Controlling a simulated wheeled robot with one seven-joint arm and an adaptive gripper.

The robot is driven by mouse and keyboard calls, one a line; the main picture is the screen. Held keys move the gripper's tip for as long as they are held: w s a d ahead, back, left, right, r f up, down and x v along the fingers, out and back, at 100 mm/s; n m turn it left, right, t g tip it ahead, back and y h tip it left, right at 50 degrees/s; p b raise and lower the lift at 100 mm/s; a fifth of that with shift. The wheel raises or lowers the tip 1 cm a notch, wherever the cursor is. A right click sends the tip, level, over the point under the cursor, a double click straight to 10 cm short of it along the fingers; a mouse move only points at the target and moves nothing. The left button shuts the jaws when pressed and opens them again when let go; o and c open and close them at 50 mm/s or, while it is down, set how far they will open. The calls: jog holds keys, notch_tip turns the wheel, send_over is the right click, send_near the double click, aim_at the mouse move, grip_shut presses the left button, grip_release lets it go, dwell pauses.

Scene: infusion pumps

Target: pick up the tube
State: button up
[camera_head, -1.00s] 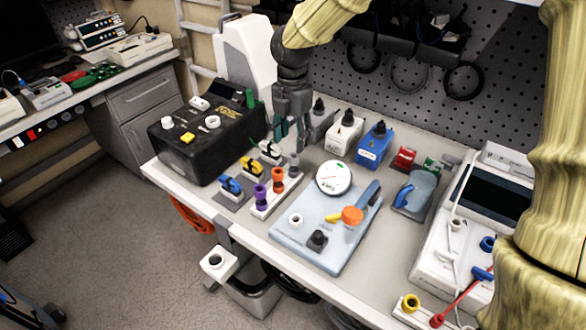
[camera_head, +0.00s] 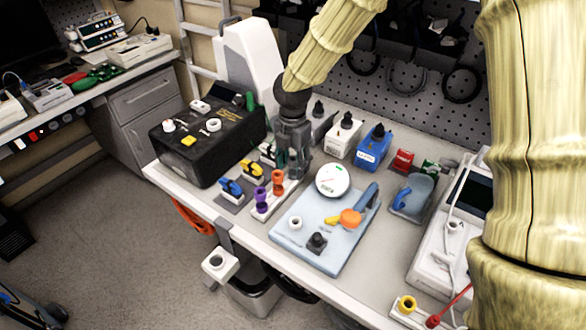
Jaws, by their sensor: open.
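A white strip-shaped rack (camera_head: 265,211) stands on the bench with a row of tube-like pieces. A purple one (camera_head: 261,198) is at the near end and an orange one (camera_head: 278,182) is in the middle. My gripper (camera_head: 291,172) points down over the far end of the rack, just behind the orange piece. It is open. The grey piece at that end is mostly hidden by the fingers, and I cannot tell whether they are around it or touch it. Which piece is the tube is not clear.
A black box (camera_head: 195,165) stands left of the rack. Blue and yellow clamp-like parts (camera_head: 231,188) sit close beside it.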

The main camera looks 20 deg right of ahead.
jog(key=c, duration=0.9)
jog(key=shift+c, duration=0.2)
